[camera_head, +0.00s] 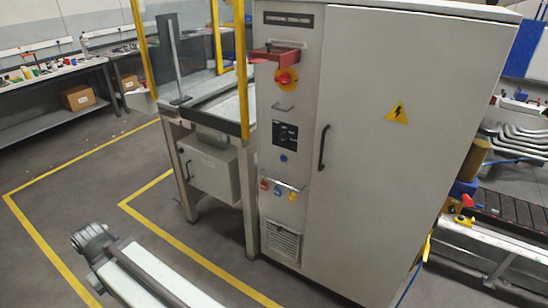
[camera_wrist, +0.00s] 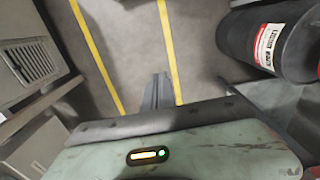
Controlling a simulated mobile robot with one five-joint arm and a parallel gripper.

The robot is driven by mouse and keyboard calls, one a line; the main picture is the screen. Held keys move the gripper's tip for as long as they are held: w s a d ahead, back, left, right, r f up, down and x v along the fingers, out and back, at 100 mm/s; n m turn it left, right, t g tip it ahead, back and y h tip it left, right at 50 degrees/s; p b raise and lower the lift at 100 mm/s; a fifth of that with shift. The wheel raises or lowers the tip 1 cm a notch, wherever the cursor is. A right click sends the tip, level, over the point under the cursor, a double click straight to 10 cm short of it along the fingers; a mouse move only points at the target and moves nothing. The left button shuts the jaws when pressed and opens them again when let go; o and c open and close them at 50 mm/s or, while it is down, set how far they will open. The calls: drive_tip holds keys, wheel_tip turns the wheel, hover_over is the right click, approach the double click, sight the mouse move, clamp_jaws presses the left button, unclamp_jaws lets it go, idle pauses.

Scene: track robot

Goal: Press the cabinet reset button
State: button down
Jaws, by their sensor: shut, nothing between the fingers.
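The grey cabinet (camera_head: 375,150) stands at centre right in the head view, its door closed. On its narrow left panel a small round blue button (camera_head: 283,158) sits below a black plate (camera_head: 285,135). A red and yellow rotary switch (camera_head: 286,79) sits higher, under a red bracket. My gripper (camera_wrist: 156,78) shows in the wrist view as dark fingers close together, shut and empty above bare floor. It touches no button. The cabinet's vent grille (camera_wrist: 32,60) appears at the wrist view's left. The blue button is not visible in the wrist view.
Coloured padlocks (camera_head: 278,190) hang from a rail below the button. A yellow-framed guarded station (camera_head: 195,75) adjoins the cabinet's left side, with a grey box (camera_head: 208,167) beneath. Yellow-lined floor (camera_head: 95,185) is open at left. A conveyor (camera_head: 510,207) stands at right.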

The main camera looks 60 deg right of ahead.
sight(283, 159)
drive_tip(key=w+d+f+n+t+y+b, duration=0.3)
drive_tip(key=w+d+t+b, duration=0.35)
drive_tip(key=w+d, duration=0.4)
drive_tip(key=d+r+t+h+b, duration=0.3)
drive_tip(key=d+t+b, duration=0.2)
drive_tip(key=d, duration=1.4)
drive_tip(key=s+d+r+h+b, duration=0.1)
drive_tip(key=s+d+h, duration=0.3)
drive_tip(key=d, duration=0.7)
drive_tip(key=s+d+r+m+h+b, duration=0.1)
drive_tip(key=s+d+r+h+b, duration=0.1)
drive_tip(key=s+d, duration=0.7)
drive_tip(key=s+d+r+m+h+b, duration=0.1)
drive_tip(key=s+d+h+b, duration=0.2)
drive_tip(key=d, duration=1)
drive_tip(key=s+h, duration=0.3)
drive_tip(key=shift+s+d+r+t, duration=0.15)
drive_tip(key=shift+d+r+t, duration=0.1)
drive_tip(key=shift+d+t, duration=0.1)
drive_tip(key=d, duration=0.8)
drive_tip(key=shift+d, duration=0.35)
